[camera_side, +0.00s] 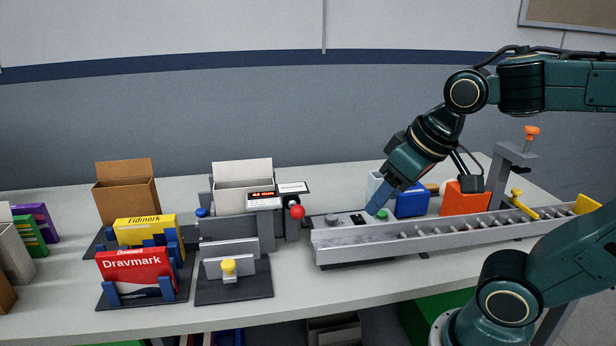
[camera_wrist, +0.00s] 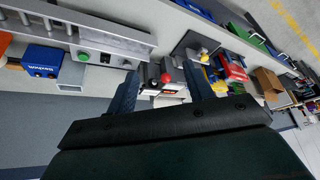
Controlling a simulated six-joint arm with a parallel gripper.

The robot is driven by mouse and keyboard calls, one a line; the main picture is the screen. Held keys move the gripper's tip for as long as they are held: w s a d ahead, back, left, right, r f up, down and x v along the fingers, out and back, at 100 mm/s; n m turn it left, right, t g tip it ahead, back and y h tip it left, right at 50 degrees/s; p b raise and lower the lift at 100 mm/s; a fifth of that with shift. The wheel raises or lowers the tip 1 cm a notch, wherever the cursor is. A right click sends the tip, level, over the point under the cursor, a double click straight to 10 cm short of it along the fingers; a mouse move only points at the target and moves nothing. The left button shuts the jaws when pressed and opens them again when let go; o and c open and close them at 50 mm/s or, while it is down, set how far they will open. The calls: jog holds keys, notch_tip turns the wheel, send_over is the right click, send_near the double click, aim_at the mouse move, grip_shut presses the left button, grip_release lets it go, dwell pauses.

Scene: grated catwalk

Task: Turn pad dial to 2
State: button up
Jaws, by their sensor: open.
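A small dark round knob (camera_side: 331,218), which looks like the dial, sits on the grey end plate of the conveyor. It also shows in the wrist view (camera_wrist: 127,65). Its markings are too small to read. A black switch (camera_side: 358,218) and a green button (camera_side: 382,214) sit to its right. My gripper (camera_side: 377,204) is open and empty, pointing down and left, and appears in front of the plate near the green button. In the wrist view its two fingers (camera_wrist: 163,82) are spread apart, with the knob outside them to the left.
A machine with a red ball lever (camera_side: 297,211) and a small display stands left of the conveyor (camera_side: 450,234). Blue (camera_side: 411,202) and orange (camera_side: 463,198) boxes stand behind the rail. Red (camera_side: 137,270) and yellow (camera_side: 146,230) cartons stand in holders at left.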

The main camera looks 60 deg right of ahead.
jog(key=w+d+f+m+g+h, duration=0.1)
jog(key=w+d+f+m, duration=0.1)
jog(key=w+d+m, duration=0.45)
jog(key=m+g+h, duration=0.1)
jog(key=h, duration=0.1)
send_over(332, 217)
jog(key=s+a, duration=0.4)
notch_tip(332, 217, down, 5)
jog(key=shift+s+a+r, duration=0.1)
jog(key=shift+r, duration=0.1)
jog(key=shift+x, duration=6.85)
jog(key=shift+s+a+f, duration=0.1)
jog(key=c, duration=1)
